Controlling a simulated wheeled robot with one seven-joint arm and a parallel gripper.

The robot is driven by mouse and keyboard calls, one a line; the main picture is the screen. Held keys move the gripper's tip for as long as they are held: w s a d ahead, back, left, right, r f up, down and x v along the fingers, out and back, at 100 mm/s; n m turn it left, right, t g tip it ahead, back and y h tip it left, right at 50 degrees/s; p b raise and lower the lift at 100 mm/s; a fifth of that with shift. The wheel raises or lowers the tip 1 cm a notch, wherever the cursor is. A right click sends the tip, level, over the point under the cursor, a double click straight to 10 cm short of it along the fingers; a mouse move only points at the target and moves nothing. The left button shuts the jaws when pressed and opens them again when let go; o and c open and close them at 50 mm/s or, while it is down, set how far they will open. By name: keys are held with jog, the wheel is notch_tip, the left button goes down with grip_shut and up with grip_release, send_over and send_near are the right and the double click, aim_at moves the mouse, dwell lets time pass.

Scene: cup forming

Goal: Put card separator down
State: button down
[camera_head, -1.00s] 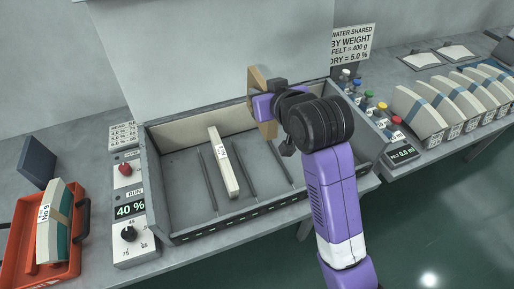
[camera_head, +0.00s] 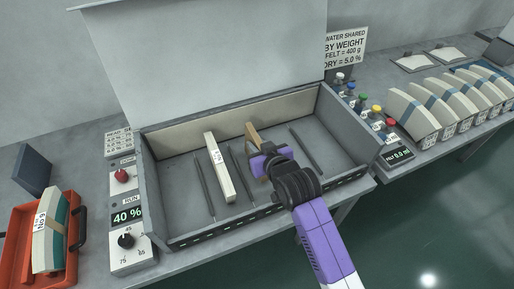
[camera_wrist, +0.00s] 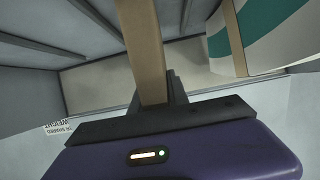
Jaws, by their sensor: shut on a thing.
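The card separator (camera_head: 252,132) is a narrow tan strip. My gripper (camera_head: 262,160) is shut on it, inside the open grey box (camera_head: 183,236). In the wrist view the separator (camera_wrist: 144,45) stands out from between the jaws (camera_wrist: 160,92). In the head view only its upper end shows above my gripper; its lower part is hidden, so I cannot tell whether it touches the box floor. It is to the right of a pale labelled block (camera_head: 221,170), with a dark thin bar between them.
Several dark thin bars stand in the box, one (camera_head: 306,150) right of my gripper. The box lid (camera_head: 210,60) is raised. A red tray (camera_head: 18,245) with a teal-and-white stack is at left. Pale stacks (camera_head: 410,112) and coloured knobs (camera_head: 377,110) are at right.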

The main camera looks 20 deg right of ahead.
jog(key=shift+f, duration=0.7)
jog(key=shift+f, duration=0.15)
jog(key=c, duration=1.3)
grip_release()
jog(key=shift+o, duration=0.2)
jog(key=shift+r, duration=0.25)
jog(key=shift+s, duration=0.3)
jog(key=v, duration=1.1)
jog(key=shift+s+b, duration=0.2)
jog(key=shift+b, duration=0.1)
